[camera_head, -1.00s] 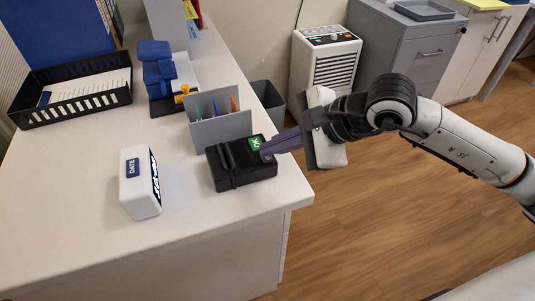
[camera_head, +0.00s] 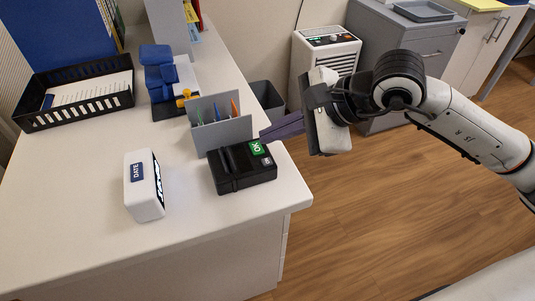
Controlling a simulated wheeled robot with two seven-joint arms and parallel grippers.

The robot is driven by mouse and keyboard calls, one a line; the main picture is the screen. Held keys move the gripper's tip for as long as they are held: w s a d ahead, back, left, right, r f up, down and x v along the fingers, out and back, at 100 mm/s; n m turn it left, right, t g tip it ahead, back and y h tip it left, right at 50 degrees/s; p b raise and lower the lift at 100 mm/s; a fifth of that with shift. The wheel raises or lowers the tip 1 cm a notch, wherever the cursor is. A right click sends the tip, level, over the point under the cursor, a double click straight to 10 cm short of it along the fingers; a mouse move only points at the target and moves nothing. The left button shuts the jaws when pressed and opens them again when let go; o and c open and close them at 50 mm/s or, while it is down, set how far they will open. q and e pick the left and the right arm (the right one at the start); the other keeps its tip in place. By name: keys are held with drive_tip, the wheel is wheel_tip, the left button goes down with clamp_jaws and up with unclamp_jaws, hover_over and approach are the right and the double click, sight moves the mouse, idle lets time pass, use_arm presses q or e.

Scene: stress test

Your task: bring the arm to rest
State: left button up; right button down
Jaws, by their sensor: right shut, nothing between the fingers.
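My right arm comes in from the right edge. Its gripper (camera_head: 268,136) is shut and empty, with its dark fingers pointing left, just behind the black device (camera_head: 230,174) with a green OK label. The fingertips are partly hidden at the grey pen holder's edge. They look apart from the device. My left gripper is out of view.
A white DATE box (camera_head: 143,184) stands at the desk's front. The grey organizer (camera_head: 222,131) holds pens. A black tray (camera_head: 74,100) and a blue item (camera_head: 160,75) stand farther back. A bin (camera_head: 268,98) and white heater (camera_head: 322,50) stand beyond the desk.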

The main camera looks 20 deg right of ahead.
drive_tip(key=shift+r, duration=0.95)
